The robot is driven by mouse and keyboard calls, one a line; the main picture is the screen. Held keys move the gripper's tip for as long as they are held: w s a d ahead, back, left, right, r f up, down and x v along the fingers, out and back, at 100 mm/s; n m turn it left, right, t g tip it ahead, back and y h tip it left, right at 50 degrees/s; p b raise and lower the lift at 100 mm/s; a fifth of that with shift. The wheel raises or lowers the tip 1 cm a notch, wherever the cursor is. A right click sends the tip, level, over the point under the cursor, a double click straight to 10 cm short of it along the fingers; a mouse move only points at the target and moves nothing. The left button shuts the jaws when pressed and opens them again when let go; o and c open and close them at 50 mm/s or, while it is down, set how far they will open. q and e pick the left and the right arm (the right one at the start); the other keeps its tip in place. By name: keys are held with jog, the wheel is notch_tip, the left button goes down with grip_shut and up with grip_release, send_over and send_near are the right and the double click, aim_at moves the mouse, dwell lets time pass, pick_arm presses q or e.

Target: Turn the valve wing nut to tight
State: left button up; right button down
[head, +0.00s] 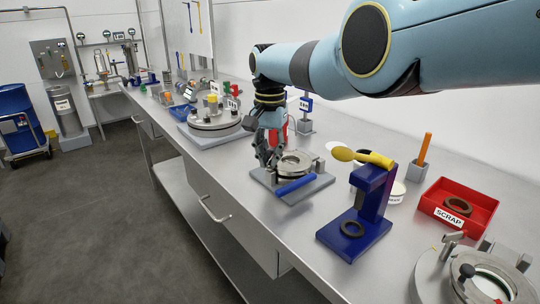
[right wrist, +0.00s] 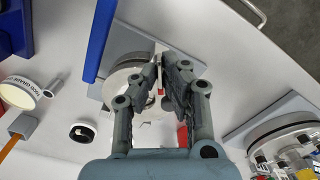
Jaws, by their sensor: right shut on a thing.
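The valve fixture is a round steel body (head: 293,163) on a grey base plate (head: 318,184), with a blue bar (head: 295,185) along its front. It also shows in the right wrist view, with the round body (right wrist: 122,84) beside the blue bar (right wrist: 100,40). My right gripper (head: 266,160) reaches down at the left side of the body. In the right wrist view its fingertips (right wrist: 170,66) are closed together at the body's edge, around the wing nut. The fingers hide most of the nut, so its angle cannot be read. My left gripper is not in view.
A blue stand (head: 369,210) with a yellow-handled tool (head: 362,157) stands to the right. Beyond it is a red SCRAP tray (head: 484,209) holding a ring. A larger round tank lid (head: 213,120) lies to the left. The bench's front edge is clear.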

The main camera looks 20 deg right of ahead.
aim_at(270, 159)
jog(key=shift+s+f, duration=0.1)
jog(key=shift+f, duration=0.05)
jog(key=c, duration=1.5)
grip_release()
jog(key=shift+w+r, duration=0.2)
jog(key=shift+r, duration=0.45)
notch_tip(270, 159, up, 11)
jog(key=shift+s+f, duration=0.1)
jog(key=shift+f, duration=0.1)
